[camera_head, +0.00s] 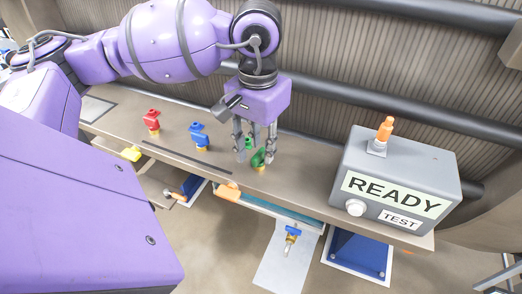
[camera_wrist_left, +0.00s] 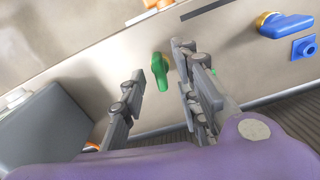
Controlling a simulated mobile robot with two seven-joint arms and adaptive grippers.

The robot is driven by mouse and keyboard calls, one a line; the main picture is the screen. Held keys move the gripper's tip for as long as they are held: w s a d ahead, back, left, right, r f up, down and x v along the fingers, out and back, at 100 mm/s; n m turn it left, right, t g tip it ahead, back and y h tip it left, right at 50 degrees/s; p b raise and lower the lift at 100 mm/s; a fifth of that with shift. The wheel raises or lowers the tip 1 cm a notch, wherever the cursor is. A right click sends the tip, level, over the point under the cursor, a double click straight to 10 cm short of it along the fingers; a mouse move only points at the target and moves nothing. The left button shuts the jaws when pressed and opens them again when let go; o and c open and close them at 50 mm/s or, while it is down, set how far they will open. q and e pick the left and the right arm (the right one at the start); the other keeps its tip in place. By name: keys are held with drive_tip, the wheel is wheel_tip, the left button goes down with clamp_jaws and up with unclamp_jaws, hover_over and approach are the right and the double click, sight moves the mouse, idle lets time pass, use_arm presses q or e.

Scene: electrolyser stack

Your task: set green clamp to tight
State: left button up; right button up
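The green clamp (camera_head: 258,158) stands on the bench ledge, right of the blue and red clamps. My left gripper (camera_head: 254,155) points down over it with its fingers open, partly hiding it. In the left wrist view the green clamp (camera_wrist_left: 160,70) shows near the gap between the spread fingertips (camera_wrist_left: 160,62), with space to the left finger. I cannot tell if the right finger touches it. A small green piece (camera_head: 249,143) sits just behind the clamp. My right gripper is not in view.
A blue clamp (camera_head: 199,138) and a red clamp (camera_head: 151,122) stand to the left on the ledge. A grey box (camera_head: 412,172) reading READY and TEST, with an orange-topped fitting (camera_head: 385,128), stands to the right. Dark pipes run behind the ledge.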

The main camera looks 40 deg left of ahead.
use_arm(q)
drive_tip(key=shift+c, duration=0.2)
clamp_jaws()
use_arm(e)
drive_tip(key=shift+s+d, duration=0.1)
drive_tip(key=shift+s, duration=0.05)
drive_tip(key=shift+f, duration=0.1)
use_arm(q)
drive_tip(key=shift+m+b, duration=1.05)
drive_tip(key=shift+m, duration=1.25)
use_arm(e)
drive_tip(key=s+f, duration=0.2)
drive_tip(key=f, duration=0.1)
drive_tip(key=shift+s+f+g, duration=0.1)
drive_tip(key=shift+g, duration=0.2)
use_arm(q)
drive_tip(key=shift+b, duration=0.3)
